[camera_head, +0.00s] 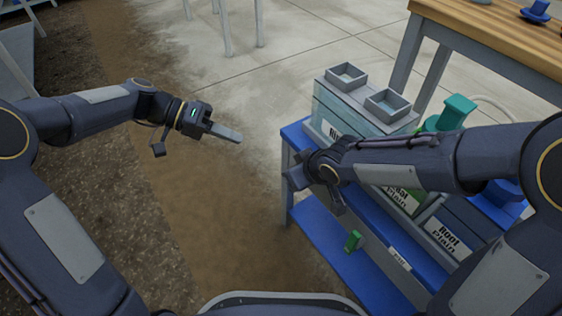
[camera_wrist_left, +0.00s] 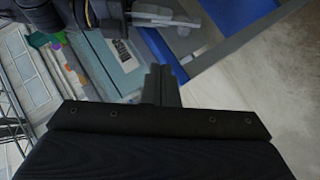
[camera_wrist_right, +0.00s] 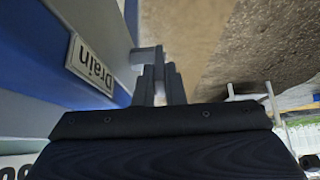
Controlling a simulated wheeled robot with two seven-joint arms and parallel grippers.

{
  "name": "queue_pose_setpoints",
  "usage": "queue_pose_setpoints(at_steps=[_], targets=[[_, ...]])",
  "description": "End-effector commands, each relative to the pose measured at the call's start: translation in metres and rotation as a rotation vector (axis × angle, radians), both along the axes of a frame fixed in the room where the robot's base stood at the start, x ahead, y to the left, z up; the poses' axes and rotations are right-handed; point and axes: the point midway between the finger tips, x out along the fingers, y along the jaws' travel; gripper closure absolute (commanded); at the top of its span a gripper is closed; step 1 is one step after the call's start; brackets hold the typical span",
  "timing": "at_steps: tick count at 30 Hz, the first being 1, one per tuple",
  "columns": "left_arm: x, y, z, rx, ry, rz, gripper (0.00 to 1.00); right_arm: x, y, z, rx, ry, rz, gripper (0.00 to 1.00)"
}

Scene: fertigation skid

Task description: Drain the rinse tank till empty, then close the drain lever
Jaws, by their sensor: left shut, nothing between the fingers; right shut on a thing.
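The rinse tank (camera_head: 322,112) is a pale, see-through box on the blue skid, its label starting "Ri" partly hidden by my right arm. I cannot tell its water level. In the right wrist view, a white "Drain" plate (camera_wrist_right: 91,66) is on a blue beam, and a grey drain lever (camera_wrist_right: 147,56) juts out beside it. My right gripper (camera_wrist_right: 161,84) is shut on that lever; in the head view the gripper (camera_head: 296,178) hides it. My left gripper (camera_head: 225,133) is shut and empty, over the floor left of the skid. It also shows in the left wrist view (camera_wrist_left: 161,84).
Two grey open boxes (camera_head: 385,102) sit on top of the tank. A green handle (camera_head: 353,241) sticks out below the skid's blue front beam (camera_head: 375,226). A wooden table (camera_head: 490,38) stands behind at right. Floor left of the skid is clear.

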Motion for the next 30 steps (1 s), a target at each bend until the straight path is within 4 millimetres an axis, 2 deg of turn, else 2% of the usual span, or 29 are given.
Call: queue_pose_setpoints(at_steps=[3,8,11,22,30], targets=[[0.011,-0.003,-0.006,-0.042,-0.011,-0.015,1.00,0.000,0.000,0.001,0.001,-0.002,0.000,1.00],[0.014,-0.013,-0.011,-0.058,-0.015,-0.023,1.00,0.000,0.000,0.001,0.001,-0.002,0.000,1.00],[0.012,-0.027,-0.017,-0.058,-0.014,-0.025,1.00,0.000,0.000,0.001,0.001,-0.002,0.000,1.00],[0.008,-0.098,-0.049,-0.055,-0.013,-0.023,1.00,0.000,0.000,0.001,0.001,-0.002,0.000,1.00],[-0.014,-0.113,-0.069,-0.055,-0.013,-0.020,1.00,0.000,0.000,0.001,0.001,-0.002,0.000,1.00]])
